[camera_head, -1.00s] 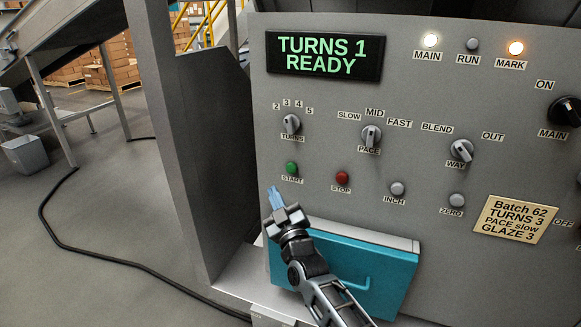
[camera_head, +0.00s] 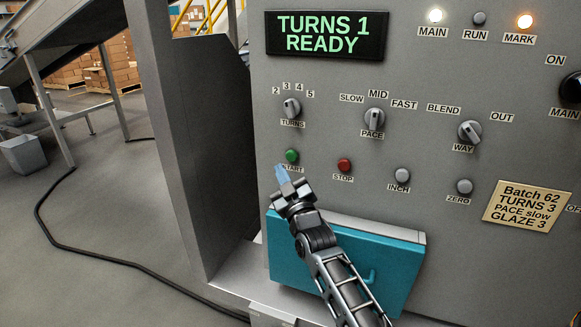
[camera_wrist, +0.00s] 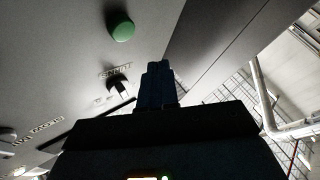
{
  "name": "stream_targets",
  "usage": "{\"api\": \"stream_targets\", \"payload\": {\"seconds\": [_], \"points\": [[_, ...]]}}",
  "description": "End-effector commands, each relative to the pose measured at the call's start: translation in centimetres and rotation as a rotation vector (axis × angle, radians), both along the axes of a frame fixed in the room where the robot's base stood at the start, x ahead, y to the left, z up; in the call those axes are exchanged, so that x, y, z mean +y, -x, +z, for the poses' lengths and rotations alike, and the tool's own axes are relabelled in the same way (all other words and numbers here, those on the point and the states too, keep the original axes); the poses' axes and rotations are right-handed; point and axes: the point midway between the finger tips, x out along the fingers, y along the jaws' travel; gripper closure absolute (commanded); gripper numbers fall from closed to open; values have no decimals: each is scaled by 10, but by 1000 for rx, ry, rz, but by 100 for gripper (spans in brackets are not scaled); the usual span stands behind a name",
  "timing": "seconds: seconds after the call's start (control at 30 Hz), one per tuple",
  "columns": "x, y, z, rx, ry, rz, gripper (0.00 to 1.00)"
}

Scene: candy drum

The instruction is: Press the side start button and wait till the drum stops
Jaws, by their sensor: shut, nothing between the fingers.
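The green START button (camera_head: 292,156) is on the front panel, below the TURNS knob (camera_head: 291,107). My gripper (camera_head: 282,174) is shut and empty, its blue fingertips just below and left of the button, partly covering the START label. In the head view I cannot tell whether the tips touch the panel. In the wrist view the green button (camera_wrist: 123,27) is up and left of the shut fingers (camera_wrist: 158,72), apart from them. The display (camera_head: 326,34) reads "TURNS 1 READY". The MAIN (camera_head: 435,16) and MARK (camera_head: 525,21) lamps are lit; the RUN lamp (camera_head: 479,18) is dark. The drum is not visible.
The red STOP button (camera_head: 344,165), the grey INCH (camera_head: 402,175) and ZERO (camera_head: 464,186) buttons share the panel. A teal drawer (camera_head: 345,268) juts out under my gripper. A batch card (camera_head: 527,206) reads TURNS 3, PACE slow. A grey post (camera_head: 200,130) stands left of the panel.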

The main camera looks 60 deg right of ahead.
Motion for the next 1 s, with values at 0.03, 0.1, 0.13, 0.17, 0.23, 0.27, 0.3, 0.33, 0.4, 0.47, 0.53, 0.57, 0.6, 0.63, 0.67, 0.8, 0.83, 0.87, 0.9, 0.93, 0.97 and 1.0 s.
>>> {"api": "stream_targets", "payload": {"seconds": [0.03,0.1,0.13,0.17,0.23,0.27,0.3,0.33,0.4,0.47,0.53,0.57,0.6,0.63,0.67,0.8,0.83,0.87,0.9,0.93,0.97,1.0], "points": [[-4,-1,1,-1,1,-1,100],[-9,-2,1,0,1,-1,100],[-12,-2,1,0,1,-1,100],[-14,-2,1,0,1,-1,100],[-21,-3,5,0,0,-4,100],[-24,-3,5,1,0,-4,100],[-27,-4,5,0,1,-4,100],[-29,-4,5,0,3,-4,100],[-34,-5,4,-1,0,-4,100],[-37,-5,4,-1,0,-3,100],[-39,-6,3,0,-1,-1,100],[-40,-6,3,1,-1,0,100],[-41,-6,2,1,1,0,100],[-41,-6,2,0,0,0,100],[-41,-6,2,0,-1,1,100],[-42,-6,2,-1,-2,1,100],[-42,-6,2,0,-1,1,100],[-42,-6,2,0,-1,1,100],[-42,-6,2,0,-1,1,100],[-42,-6,2,0,-1,1,100],[-42,-6,2,0,-1,1,100],[-42,-6,2,0,-1,1,100]]}}
